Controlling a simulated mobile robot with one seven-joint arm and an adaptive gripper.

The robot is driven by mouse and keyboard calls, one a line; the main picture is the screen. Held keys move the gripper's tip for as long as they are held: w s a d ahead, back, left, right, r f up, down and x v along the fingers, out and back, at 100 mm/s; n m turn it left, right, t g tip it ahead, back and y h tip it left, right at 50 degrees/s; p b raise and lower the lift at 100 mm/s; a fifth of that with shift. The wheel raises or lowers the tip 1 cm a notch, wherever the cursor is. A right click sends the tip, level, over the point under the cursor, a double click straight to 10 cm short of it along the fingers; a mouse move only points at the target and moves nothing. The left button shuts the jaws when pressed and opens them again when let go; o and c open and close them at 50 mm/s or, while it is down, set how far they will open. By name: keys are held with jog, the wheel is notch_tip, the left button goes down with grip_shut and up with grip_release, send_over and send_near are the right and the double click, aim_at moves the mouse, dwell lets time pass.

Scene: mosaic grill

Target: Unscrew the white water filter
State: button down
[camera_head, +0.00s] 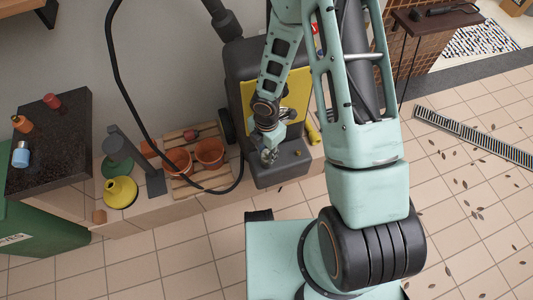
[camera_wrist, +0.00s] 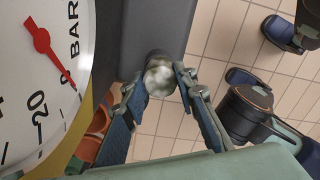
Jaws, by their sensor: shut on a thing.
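The water filter (camera_wrist: 160,79) shows in the wrist view as a small round, mottled white piece at the end of a dark socket on the grey machine (camera_wrist: 150,30). My gripper (camera_wrist: 162,84) has one finger on each side of it and is shut on it. In the head view my gripper (camera_head: 269,155) is at the lower front of the black and yellow machine (camera_head: 240,80). The filter cannot be made out clearly there, as the fingers cover it.
A large white gauge (camera_wrist: 40,80) with a red needle is close at left in the wrist view. Terracotta pots (camera_head: 209,152) on a wooden pallet, a yellow funnel-shaped thing (camera_head: 120,192) and a black hose (camera_head: 120,75) are left of the machine.

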aim_at(266, 153)
jog(key=shift+r, duration=0.1)
jog(key=shift+r+p, duration=0.4)
jog(key=shift+r, duration=0.25)
dwell(0.7)
jog(key=shift+r+p, duration=2.45)
jog(key=shift+r, duration=0.2)
